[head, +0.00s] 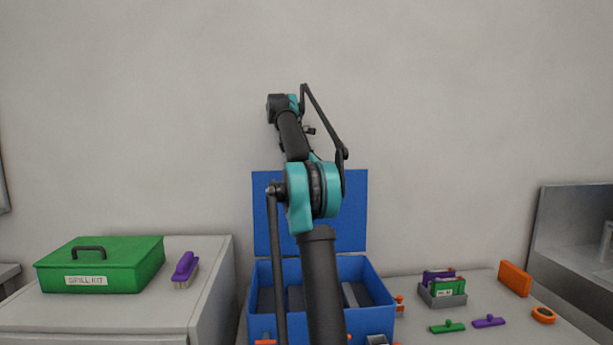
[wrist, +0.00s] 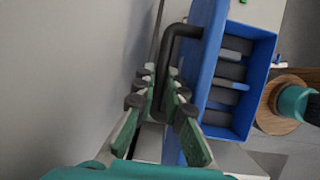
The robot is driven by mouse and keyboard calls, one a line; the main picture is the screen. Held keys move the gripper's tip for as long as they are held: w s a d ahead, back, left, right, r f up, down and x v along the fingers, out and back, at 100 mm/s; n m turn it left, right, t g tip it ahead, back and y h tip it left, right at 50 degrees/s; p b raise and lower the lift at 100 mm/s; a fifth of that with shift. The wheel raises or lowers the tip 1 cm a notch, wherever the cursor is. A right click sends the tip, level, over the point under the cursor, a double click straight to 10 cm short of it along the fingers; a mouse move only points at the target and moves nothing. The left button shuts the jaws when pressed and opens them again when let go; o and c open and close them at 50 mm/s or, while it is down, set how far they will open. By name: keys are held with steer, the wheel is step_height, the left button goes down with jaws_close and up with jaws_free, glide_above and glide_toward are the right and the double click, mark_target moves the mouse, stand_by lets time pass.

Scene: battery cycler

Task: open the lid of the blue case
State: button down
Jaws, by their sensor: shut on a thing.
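The blue case (head: 372,322) stands on the table in the middle of the head view. Its lid (head: 353,205) stands up nearly upright at the back, and the inside shows. A black bar handle (wrist: 183,31) sticks out from the lid's outer face. My gripper (wrist: 160,88) is shut on this handle, its green-padded fingers on either side of it. In the head view my arm rises in front of the case; my gripper is hidden there.
A green spill kit box (head: 100,267) and a purple brush (head: 185,267) sit on the left cabinet. Right of the case are a grey holder (head: 442,297), green (head: 447,327) and purple (head: 489,321) pieces, and an orange block (head: 514,279). The wall is close behind the lid.

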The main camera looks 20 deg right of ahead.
steer(key=c, duration=1.6)
jaws_free()
steer(key=shift+o, duration=0.2)
steer(key=shift+r, duration=0.15)
steer(key=shift+a+r, duration=0.15)
steer(key=shift+r, duration=0.05)
steer(key=shift+w+a+r, duration=0.15)
steer(key=shift+a+r, duration=0.8)
steer(key=shift+r, duration=0.15)
steer(key=a, duration=0.7)
steer(key=w+a, duration=0.1)
steer(key=a, duration=0.3)
steer(key=shift+a, duration=0.15)
steer(key=shift+w, duration=0.2)
